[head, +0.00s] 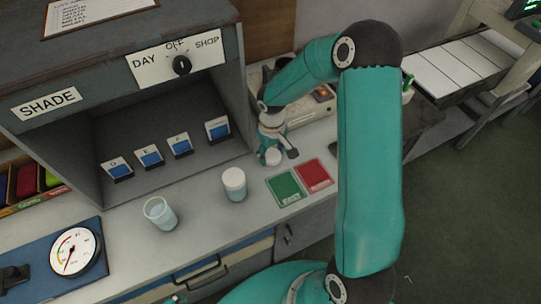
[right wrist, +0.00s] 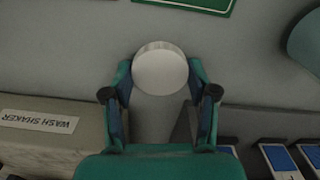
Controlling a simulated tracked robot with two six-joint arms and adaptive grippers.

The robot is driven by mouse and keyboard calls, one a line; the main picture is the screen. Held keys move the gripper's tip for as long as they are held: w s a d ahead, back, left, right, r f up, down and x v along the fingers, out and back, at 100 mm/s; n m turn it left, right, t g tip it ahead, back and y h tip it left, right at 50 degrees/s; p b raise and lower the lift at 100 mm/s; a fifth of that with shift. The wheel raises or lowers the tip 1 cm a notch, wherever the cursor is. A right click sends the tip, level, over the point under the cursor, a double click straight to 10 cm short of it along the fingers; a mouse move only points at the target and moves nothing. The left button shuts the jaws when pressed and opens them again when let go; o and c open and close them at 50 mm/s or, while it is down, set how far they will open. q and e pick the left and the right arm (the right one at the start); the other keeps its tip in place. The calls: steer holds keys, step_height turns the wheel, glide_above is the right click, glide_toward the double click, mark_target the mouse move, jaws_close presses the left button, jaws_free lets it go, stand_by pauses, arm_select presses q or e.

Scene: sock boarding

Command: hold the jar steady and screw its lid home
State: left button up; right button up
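A jar with a white top and pale body (head: 236,191) stands upright on the counter, with no gripper on it. My right gripper (head: 273,147) is at the back of the counter, pointing down. In the right wrist view, my right gripper (right wrist: 160,75) has its two fingers on either side of a round white lid (right wrist: 160,70). The fingertips are right at the lid's edges; I cannot tell whether they press on it. The lid also shows in the head view (head: 273,157), just below the gripper. My left gripper is not in view.
A clear glass (head: 160,213) stands left of the jar. Green (head: 285,188) and red (head: 314,176) cards lie to the right. A shade cabinet (head: 100,85) with several small cards is behind. A dial gauge (head: 74,251) is at the left. The counter between glass and jar is clear.

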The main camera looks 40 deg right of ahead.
mark_target(273, 157)
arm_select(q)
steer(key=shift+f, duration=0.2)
arm_select(e)
steer(key=shift+s+r, duration=0.1)
steer(key=shift+r+b, duration=0.15)
steer(key=shift+b, duration=0.2)
steer(key=r, duration=0.2)
steer(key=r+b, duration=0.1)
steer(key=r, duration=0.3)
steer(key=shift+s+a+r, duration=0.1)
steer(key=shift+s+r, duration=0.2)
arm_select(q)
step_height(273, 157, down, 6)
steer(key=b, duration=0.4)
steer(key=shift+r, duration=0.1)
arm_select(e)
steer(key=s+a, duration=0.2)
steer(key=s, duration=0.4)
steer(key=s+a, duration=0.2)
steer(key=s, duration=0.4)
steer(key=s+a, duration=0.2)
steer(key=s, duration=0.4)
steer(key=shift+s, duration=0.2)
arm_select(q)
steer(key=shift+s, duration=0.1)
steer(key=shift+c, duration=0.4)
arm_select(e)
steer(key=shift+w, duration=0.15)
